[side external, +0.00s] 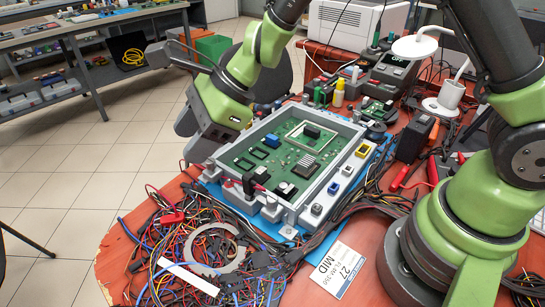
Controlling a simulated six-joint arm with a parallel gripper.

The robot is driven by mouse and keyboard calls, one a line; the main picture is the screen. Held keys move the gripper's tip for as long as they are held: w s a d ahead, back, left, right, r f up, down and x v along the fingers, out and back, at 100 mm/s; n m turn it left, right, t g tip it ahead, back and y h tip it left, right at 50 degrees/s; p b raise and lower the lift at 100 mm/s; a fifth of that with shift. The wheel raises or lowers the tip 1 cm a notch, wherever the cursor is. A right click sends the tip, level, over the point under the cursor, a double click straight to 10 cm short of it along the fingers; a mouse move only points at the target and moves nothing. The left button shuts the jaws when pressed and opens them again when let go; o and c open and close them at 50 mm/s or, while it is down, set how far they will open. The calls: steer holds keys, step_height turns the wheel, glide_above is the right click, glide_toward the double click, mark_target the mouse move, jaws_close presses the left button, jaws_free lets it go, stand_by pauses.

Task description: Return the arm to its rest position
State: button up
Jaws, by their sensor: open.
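My gripper (202,150) hangs at the left edge of the grey tray, pointing down, with the arm folded above it. The jaws are open and no object shows between them. The grey tray (330,193) holds a green circuit board (268,160) with a blue block, dark chips and a finned heat sink. Black fittings with a thin red line (258,180) sit at the tray's front edge. I cannot tell whether hoses are joined there.
A heap of tangled wires (190,250) with a pale ring covers the front left of the red table (110,255). A label card (338,268) lies in front. Bottles, a soldering station (393,72) and a white printer (345,22) stand behind.

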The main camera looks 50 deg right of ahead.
steer(key=s+d+r+n+t+h, duration=0.2)
steer(key=s+d+r+n, duration=0.7)
steer(key=s+r+n, duration=0.45)
steer(key=s+d+r+n+t+h, duration=0.1)
steer(key=s+d+n+h, duration=0.2)
steer(key=s+d, duration=0.3)
steer(key=shift+s, duration=1.05)
steer(key=shift+n, duration=0.25)
